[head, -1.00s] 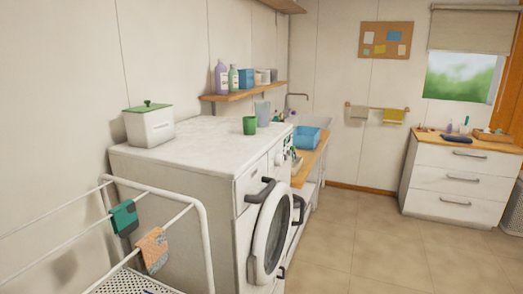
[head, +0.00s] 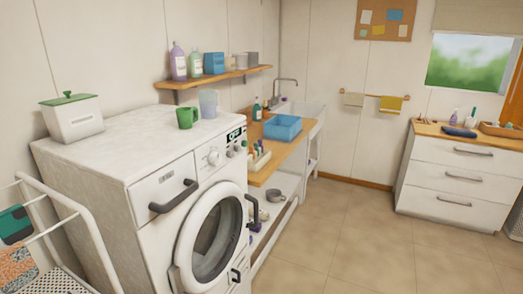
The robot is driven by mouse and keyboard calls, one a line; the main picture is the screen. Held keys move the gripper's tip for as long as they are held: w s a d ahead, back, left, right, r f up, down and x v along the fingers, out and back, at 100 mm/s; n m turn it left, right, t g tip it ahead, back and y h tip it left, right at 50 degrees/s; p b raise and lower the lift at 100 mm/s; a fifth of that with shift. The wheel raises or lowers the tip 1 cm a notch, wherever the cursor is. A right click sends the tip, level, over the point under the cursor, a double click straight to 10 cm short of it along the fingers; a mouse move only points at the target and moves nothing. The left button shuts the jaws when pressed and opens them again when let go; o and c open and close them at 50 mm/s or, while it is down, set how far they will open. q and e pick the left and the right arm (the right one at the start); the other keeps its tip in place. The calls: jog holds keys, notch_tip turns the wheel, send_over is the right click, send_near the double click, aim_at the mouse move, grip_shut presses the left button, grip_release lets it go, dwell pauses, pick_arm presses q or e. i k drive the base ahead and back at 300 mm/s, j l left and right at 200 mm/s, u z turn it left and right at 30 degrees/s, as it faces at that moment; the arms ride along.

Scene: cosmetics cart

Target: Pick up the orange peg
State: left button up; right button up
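I cannot make out an orange peg. A small pale rack (head: 259,160) with several small coloured upright items stands on the wooden counter (head: 268,172), just right of the washing machine. The items are too small to tell whether one is an orange peg. Neither of my grippers shows in the head view.
The white washing machine (head: 130,165) fills the left front, with a green mug (head: 187,117) and lidded box (head: 73,118) on top. A drying rack (head: 75,215) stands at the left edge. A blue basin (head: 283,127) sits on the counter. The tiled floor (head: 360,235) is clear.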

aim_at(251, 151)
jog(key=l, duration=0.2)
jog(key=u, duration=1.7)
jog(key=l+z, duration=0.1)
jog(key=z, duration=1.55)
jog(key=i+l+u, duration=0.1)
jog(key=i+l, duration=0.25)
